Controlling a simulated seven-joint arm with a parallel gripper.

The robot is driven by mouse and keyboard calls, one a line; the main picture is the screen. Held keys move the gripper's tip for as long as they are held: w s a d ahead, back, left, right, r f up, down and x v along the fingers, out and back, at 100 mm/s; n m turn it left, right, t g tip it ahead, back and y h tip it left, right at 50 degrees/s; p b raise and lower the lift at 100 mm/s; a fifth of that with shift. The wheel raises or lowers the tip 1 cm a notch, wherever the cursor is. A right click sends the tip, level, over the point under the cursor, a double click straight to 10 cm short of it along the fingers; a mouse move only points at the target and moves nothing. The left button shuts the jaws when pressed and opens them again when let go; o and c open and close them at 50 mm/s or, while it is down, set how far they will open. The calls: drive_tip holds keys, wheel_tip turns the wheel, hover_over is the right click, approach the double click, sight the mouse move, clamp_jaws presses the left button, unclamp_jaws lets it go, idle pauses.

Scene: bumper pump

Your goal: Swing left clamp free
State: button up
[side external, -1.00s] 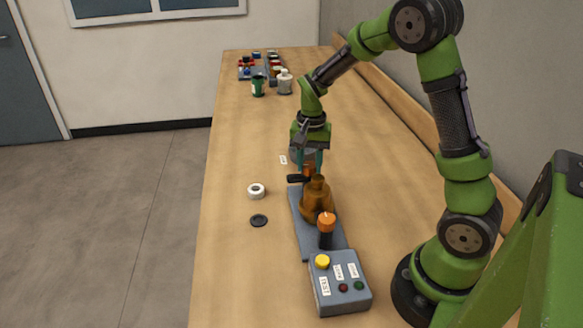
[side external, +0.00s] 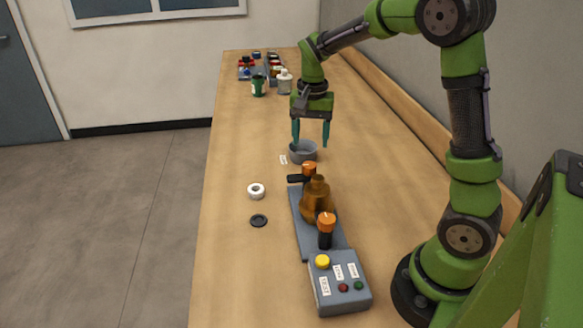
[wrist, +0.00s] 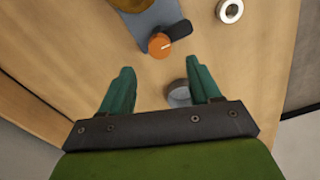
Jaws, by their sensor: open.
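The amber pump body (side external: 317,200) stands upright on a blue-grey base plate (side external: 337,252). At its far end is a clamp with an orange knob (side external: 309,167); its black arm (side external: 298,179) points left, beside the body. In the wrist view that knob (wrist: 159,45) and arm (wrist: 181,31) show just beyond my fingers. The pictures do not settle which clamp is the left one. My gripper (side external: 311,144) is open and empty, above and beyond the far clamp.
A grey round dish (side external: 303,152) lies below my gripper. A white ring (side external: 256,190) and a black disc (side external: 259,220) lie left of the plate. A control box (side external: 340,284) stands at the near end. Bottles and a parts tray are at the back.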

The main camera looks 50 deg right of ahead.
wheel_tip(320, 180, up, 9)
drive_tip(key=shift+r, duration=0.1)
idle(0.4)
drive_tip(key=s+a+n+t+y, duration=0.2)
drive_tip(key=s+a+n+t, duration=0.5)
drive_tip(key=s+a, duration=0.7)
drive_tip(key=shift+f+n, duration=0.3)
drive_tip(key=shift+n, duration=0.3)
drive_tip(key=shift+s+a, duration=0.1)
